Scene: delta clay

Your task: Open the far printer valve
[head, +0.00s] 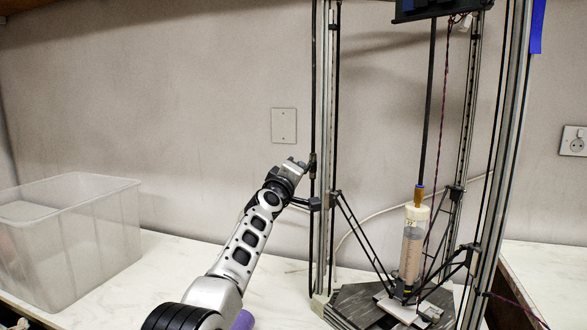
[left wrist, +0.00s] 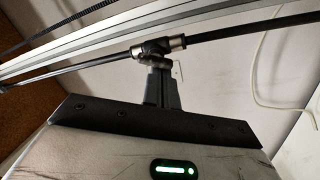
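The printer valve (left wrist: 158,46) is a small dark fitting with metal ends, set in a black tube beside a metal rail. In the head view the valve (head: 313,164) is small and dark, on the printer's left upright. My left gripper (head: 300,165) reaches up to it from the left. In the left wrist view the fingers of my left gripper (left wrist: 157,66) are close together, with their tips at the valve's grey handle. They look shut on it, and they hide part of the handle. My right gripper is not in view.
The delta printer's frame (head: 324,120) stands right of my arm, with thin rods and a clay-filled syringe (head: 411,250) over a dark base (head: 355,305). A clear plastic bin (head: 110,225) stands at the left. A purple object (head: 243,320) is partly hidden by my arm.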

